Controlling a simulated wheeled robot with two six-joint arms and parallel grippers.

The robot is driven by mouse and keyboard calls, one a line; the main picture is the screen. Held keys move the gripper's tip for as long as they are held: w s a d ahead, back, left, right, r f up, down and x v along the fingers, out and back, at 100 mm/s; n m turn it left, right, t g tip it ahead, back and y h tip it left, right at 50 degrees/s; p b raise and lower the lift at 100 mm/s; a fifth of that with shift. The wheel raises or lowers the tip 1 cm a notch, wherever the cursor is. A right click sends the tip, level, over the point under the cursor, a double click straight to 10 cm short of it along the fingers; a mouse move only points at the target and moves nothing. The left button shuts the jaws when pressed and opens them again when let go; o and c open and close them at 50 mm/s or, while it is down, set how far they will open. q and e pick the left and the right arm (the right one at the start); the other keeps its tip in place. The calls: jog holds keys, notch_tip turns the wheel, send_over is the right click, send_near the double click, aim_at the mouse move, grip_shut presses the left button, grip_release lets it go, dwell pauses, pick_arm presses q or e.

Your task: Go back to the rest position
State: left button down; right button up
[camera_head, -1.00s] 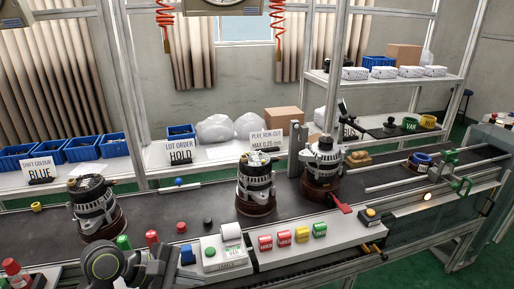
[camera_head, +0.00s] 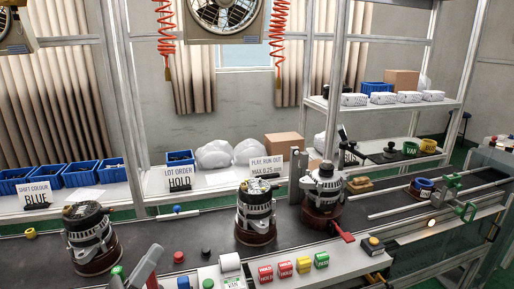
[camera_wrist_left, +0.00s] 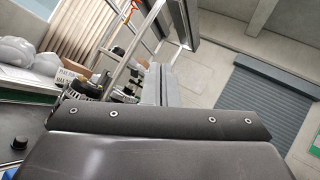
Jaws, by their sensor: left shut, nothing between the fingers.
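My left gripper (camera_head: 146,264) shows at the bottom edge of the head view, left of centre. It is a dark grey shape in front of the left alternator (camera_head: 90,238), with its jaws shut and nothing held. My right gripper is in neither view.
A middle alternator (camera_head: 256,215) and a right alternator (camera_head: 323,190) stand on the dark belt (camera_head: 205,232). Coloured blocks (camera_head: 284,269) lie along the front ledge. Blue bins (camera_head: 80,176) and signs line the back. Belt between left and middle alternators is mostly clear.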

pick_arm(q)
jog(key=a+f+n+t+y, duration=0.1)
jog(key=a+f+n+y, duration=0.1)
jog(key=a+n+y, duration=0.6)
jog(key=a+f+n+t+y, duration=0.1)
jog(key=a+f+n+y, duration=0.25)
jog(key=n+y, duration=0.75)
jog(key=s+a+f+n+g+y, duration=0.1)
jog(key=s+a+f+n+g, duration=0.25)
jog(key=f+n, duration=0.25)
jog(key=s+a+f+n+g, duration=0.2)
jog(key=s+f+n+g, duration=0.1)
jog(key=f+n+g, duration=0.3)
jog(key=s+d+f+n+g+h, duration=0.2)
jog(key=s+d+f+n+g, duration=0.15)
jog(key=s+f, duration=0.3)
jog(key=s+d+f+n+g+h, duration=0.2)
jog(key=s+f+n+g, duration=0.1)
jog(key=s+f+g, duration=0.4)
notch_tip(320, 180, down, 26)
jog(key=s+a+h, duration=0.1)
jog(key=s+a, duration=0.1)
jog(key=s, duration=0.1)
jog(key=s+d+f+g, duration=0.1)
jog(key=s+f, duration=1.2)
jog(key=s, duration=0.1)
jog(key=shift+d+f, duration=0.3)
jog(key=shift+f, duration=0.1)
